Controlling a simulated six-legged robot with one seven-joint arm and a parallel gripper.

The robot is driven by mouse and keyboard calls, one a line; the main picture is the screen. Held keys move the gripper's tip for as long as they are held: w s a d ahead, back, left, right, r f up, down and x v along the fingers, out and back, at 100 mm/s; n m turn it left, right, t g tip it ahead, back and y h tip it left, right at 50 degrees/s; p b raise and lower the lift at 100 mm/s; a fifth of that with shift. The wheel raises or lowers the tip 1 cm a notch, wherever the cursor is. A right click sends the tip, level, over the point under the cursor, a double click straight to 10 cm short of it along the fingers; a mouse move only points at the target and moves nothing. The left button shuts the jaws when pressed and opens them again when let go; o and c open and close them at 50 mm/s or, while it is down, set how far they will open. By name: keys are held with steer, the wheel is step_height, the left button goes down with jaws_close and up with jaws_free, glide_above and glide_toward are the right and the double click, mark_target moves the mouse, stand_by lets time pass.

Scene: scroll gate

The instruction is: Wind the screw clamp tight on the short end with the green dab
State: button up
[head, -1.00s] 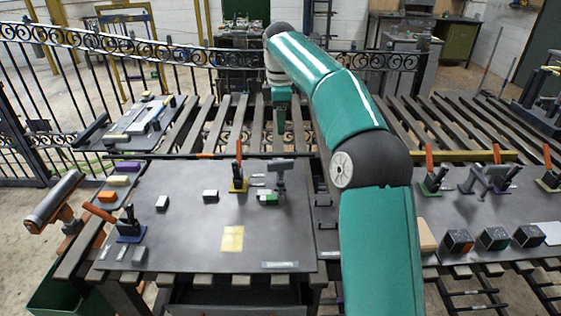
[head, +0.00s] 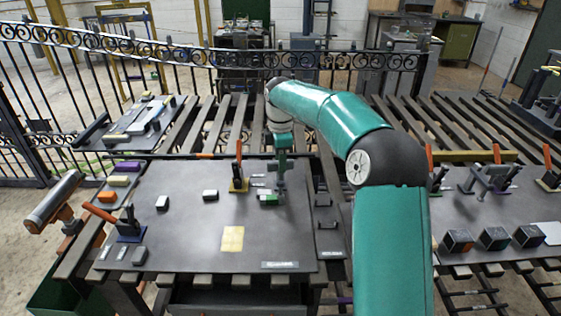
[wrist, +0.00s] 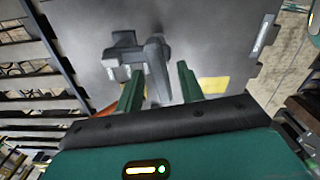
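The screw clamp (head: 281,184) is grey and stands on the dark plate, right beside the short end with the green dab (head: 268,198). The upper part of the clamp is partly hidden by my gripper (head: 282,152), which hangs just above it. In the wrist view, my gripper (wrist: 158,84) is open, its two green fingers apart. The grey clamp (wrist: 126,50) lies ahead of and partly between the fingers there. I cannot tell whether the fingers touch it. The green dab is not visible in the wrist view.
An orange-handled toggle clamp on a yellow base (head: 239,184) stands close left of the screw clamp. A yellow patch (head: 232,238) and small blocks (head: 162,202) lie on the dark plate (head: 190,240). Another orange-handled clamp (head: 130,228) is at its left edge.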

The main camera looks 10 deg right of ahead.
steer(key=shift+f, duration=0.4)
jaws_close()
steer(key=shift+m, duration=0.4)
